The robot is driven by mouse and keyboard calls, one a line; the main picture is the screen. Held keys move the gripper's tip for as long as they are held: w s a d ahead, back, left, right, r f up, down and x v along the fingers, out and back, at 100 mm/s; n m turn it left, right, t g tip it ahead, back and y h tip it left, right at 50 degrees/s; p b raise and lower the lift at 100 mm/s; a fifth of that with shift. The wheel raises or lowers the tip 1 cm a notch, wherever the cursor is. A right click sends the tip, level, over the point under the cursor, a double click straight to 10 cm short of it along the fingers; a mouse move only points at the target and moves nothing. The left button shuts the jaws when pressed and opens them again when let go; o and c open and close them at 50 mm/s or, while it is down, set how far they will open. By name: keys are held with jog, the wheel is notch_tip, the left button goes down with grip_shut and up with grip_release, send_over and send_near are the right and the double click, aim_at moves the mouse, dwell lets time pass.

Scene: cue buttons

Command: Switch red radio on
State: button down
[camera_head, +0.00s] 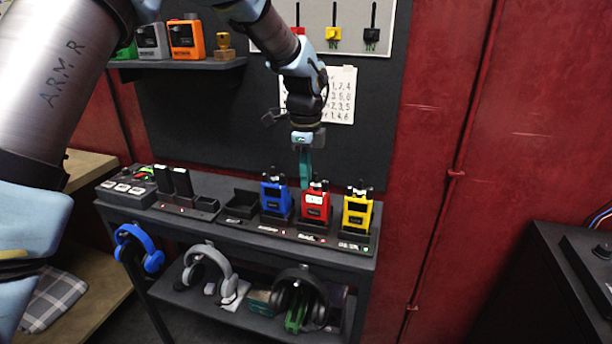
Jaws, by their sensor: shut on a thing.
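The red radio (315,205) stands upright in a black charging dock, between the blue radio (275,197) and the yellow radio (357,213). Small black knobs or stubs show on top of the radios. My gripper (305,186) points down from above, its teal fingers together at the upper left of the red radio. It is shut on a small part at the red radio's top, probably a knob; the fingers hide the exact contact.
The dark bench (225,222) carries a button box (128,187) on the left. Blue headphones (138,247) hang on the front edge; other headphones sit lower. A shelf (180,63) with orange and grey devices is at upper left.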

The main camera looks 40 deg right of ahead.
jog(key=c, duration=0.8)
grip_release()
notch_tip(320, 180, up, 11)
jog(key=b, duration=0.3)
jog(key=shift+s+a+f, duration=0.1)
jog(key=w+a+f+n, duration=0.2)
jog(key=w+a+n, duration=0.25)
jog(key=a, duration=0.45)
jog(key=w+a+f+n, duration=0.25)
jog(key=a+n, duration=0.25)
jog(key=a, duration=0.3)
jog(key=w+a+f+n, duration=0.2)
jog(key=w+a+n, duration=0.25)
jog(key=a, duration=0.45)
jog(key=s+a+f+n, duration=0.1)
jog(key=s+a+n, duration=0.1)
jog(key=a+n, duration=0.2)
jog(key=s+a+f+n+t, duration=0.1)
jog(key=a+n, duration=0.4)
jog(key=a, duration=0.6)
jog(key=s+a+f+n, duration=0.3)
jog(key=s+a+n, duration=0.1)
jog(key=a, duration=0.4)
jog(key=shift+s+f+n, duration=0.25)
jog(key=shift+s+n, duration=0.05)
jog(key=shift+n, duration=0.1)
